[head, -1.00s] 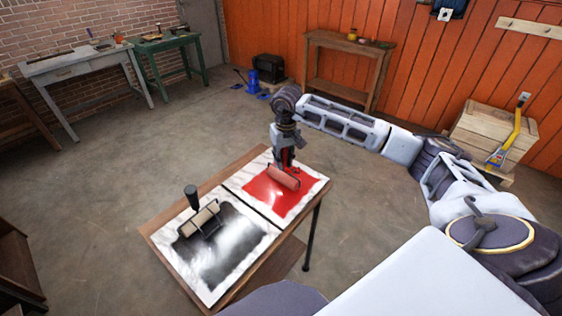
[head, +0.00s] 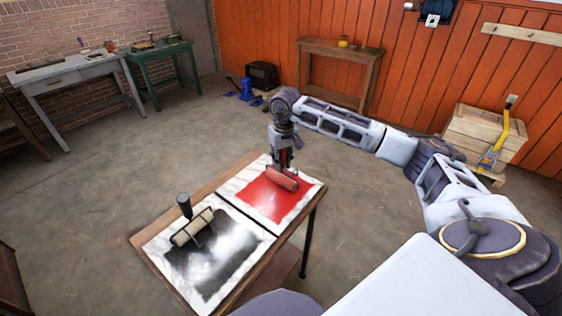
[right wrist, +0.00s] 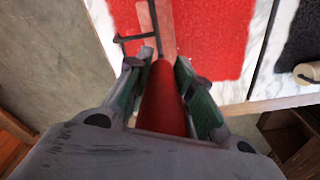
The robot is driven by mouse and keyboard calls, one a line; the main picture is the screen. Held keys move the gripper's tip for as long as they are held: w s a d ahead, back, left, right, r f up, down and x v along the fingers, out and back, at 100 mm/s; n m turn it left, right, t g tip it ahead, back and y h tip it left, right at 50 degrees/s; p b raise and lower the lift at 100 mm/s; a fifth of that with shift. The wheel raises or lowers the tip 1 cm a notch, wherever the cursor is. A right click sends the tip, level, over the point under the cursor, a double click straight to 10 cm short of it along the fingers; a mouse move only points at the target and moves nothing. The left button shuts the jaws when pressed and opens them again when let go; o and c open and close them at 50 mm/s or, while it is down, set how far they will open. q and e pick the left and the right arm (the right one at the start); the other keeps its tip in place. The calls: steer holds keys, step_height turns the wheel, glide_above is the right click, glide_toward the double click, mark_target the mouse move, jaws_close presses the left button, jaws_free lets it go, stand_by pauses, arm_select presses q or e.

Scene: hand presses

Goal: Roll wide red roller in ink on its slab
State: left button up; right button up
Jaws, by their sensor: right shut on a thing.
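The wide red roller (head: 283,178) rests at the far side of the red ink on its marble slab (head: 249,211). My right gripper (head: 281,158) stands above it, pointing down, shut on the roller's red handle. In the right wrist view the red handle (right wrist: 161,98) sits between the two fingers (right wrist: 163,66). The roller's pinkish cylinder (right wrist: 160,30) and dark frame show beyond the fingertips, at the left part of the red ink (right wrist: 212,38). I cannot tell how much ink covers the roller. My left gripper is not in view.
A second roller (head: 192,227) with a dark handle lies on the neighbouring slab with black ink (head: 212,262). Both slabs lie on a small wooden table (head: 143,238). Wooden crates (head: 484,138) stand by the orange wall. The floor around the table is clear.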

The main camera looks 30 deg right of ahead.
steer(key=shift+w+d+b, duration=0.2)
steer(key=shift+w+d, duration=0.1)
steer(key=shift+d, duration=0.6)
steer(key=shift+w+d+b, duration=0.2)
steer(key=shift+w+d, duration=0.1)
steer(key=shift+d, duration=0.55)
steer(key=shift+a, duration=0.1)
steer(key=shift+s+a+f, duration=0.1)
steer(key=shift+s+a, duration=0.25)
steer(key=shift+a, duration=0.5)
steer(key=shift+s+a, duration=0.3)
steer(key=shift+a, duration=0.7)
steer(key=shift+s+a, duration=0.3)
steer(key=shift+a, duration=0.5)
steer(key=shift+s+a, duration=0.3)
steer(key=shift+a, duration=0.5)
steer(key=shift+a, duration=0.1)
